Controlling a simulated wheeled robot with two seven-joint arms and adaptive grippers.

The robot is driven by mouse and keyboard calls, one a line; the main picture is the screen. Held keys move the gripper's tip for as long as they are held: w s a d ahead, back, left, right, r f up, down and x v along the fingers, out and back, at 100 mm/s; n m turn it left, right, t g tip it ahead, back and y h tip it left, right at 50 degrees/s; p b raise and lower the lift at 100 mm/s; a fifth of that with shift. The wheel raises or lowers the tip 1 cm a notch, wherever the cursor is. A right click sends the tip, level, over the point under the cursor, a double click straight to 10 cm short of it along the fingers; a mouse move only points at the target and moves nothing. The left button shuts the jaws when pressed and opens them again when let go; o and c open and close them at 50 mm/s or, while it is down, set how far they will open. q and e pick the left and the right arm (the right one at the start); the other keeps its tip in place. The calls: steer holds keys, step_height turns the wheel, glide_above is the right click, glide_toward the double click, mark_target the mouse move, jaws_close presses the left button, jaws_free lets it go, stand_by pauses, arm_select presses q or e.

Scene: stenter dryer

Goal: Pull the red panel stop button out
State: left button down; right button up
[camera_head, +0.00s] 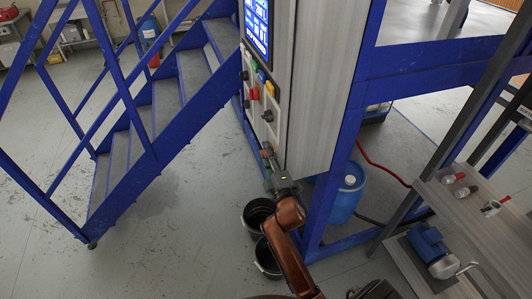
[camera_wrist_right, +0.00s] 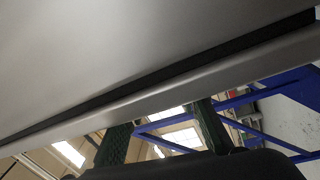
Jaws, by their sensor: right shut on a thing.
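The grey control panel (camera_head: 308,90) stands in the middle of the head view, with a lit blue screen at its top. A small red button (camera_head: 267,150) sits low on its front face, and another red knob (camera_head: 254,94) sits higher among the other controls. My right gripper (camera_head: 270,165) reaches up from below to the lower red button and is shut on it; the contact is small and partly hidden. In the right wrist view two dark green finger pads (camera_wrist_right: 165,130) stand apart below the grey panel edge (camera_wrist_right: 180,92), and the button is hidden there. My left gripper is out of view.
Blue stairs with railings (camera_head: 150,120) stand left of the panel. Black buckets (camera_head: 257,213) stand on the floor below.

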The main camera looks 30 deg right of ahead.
jaws_close()
steer(key=shift+w+a, duration=0.2)
steer(key=shift+a, duration=0.6)
steer(key=o, duration=1.1)
jaws_free()
steer(key=shift+a, duration=0.15)
steer(key=shift+c, duration=0.2)
steer(key=v, duration=1.2)
